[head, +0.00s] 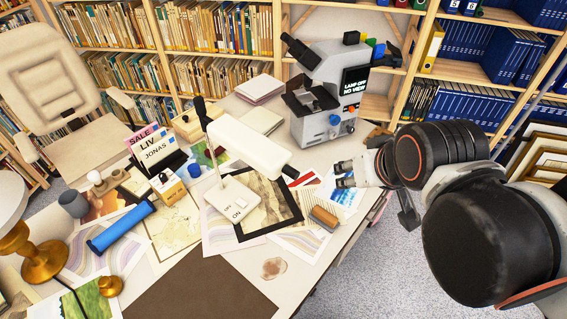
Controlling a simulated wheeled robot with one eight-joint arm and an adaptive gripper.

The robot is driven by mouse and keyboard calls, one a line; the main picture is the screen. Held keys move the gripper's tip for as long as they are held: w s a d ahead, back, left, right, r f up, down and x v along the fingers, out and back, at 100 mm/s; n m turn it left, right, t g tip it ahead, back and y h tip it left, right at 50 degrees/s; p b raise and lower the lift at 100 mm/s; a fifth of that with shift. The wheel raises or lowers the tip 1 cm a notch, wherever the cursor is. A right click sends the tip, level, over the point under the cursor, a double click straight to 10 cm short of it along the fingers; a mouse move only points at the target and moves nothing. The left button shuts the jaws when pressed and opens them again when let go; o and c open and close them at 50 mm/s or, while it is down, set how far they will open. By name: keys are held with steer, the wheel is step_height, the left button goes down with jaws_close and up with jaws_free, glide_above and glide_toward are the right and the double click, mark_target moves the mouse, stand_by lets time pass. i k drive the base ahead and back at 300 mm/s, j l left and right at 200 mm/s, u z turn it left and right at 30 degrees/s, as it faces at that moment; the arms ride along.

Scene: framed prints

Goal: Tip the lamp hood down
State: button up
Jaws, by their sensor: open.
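A white desk lamp stands on the cluttered desk. Its base (232,203), marked ON and OFF, sits beside and partly over a dark-framed print (268,203). A thin stem rises from the base to a black joint. The long white lamp hood (247,146) reaches out to the right and slopes slightly down, with a black end at its right tip. My gripper (342,175) is to the right of the hood, pointing left, apart from it. Its two fingers are spread and nothing shows between them.
A grey microscope (328,95) with a lit screen stands behind. A blue roll (122,227), signs, papers and a brass lamp (38,262) crowd the left. A brown mat (200,290) lies in front.

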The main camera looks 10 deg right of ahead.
mark_target(271, 158)
steer(key=k+l+u, duration=0.3)
steer(key=k, duration=0.15)
steer(key=k+u, duration=0.25)
steer(key=k, duration=0.2)
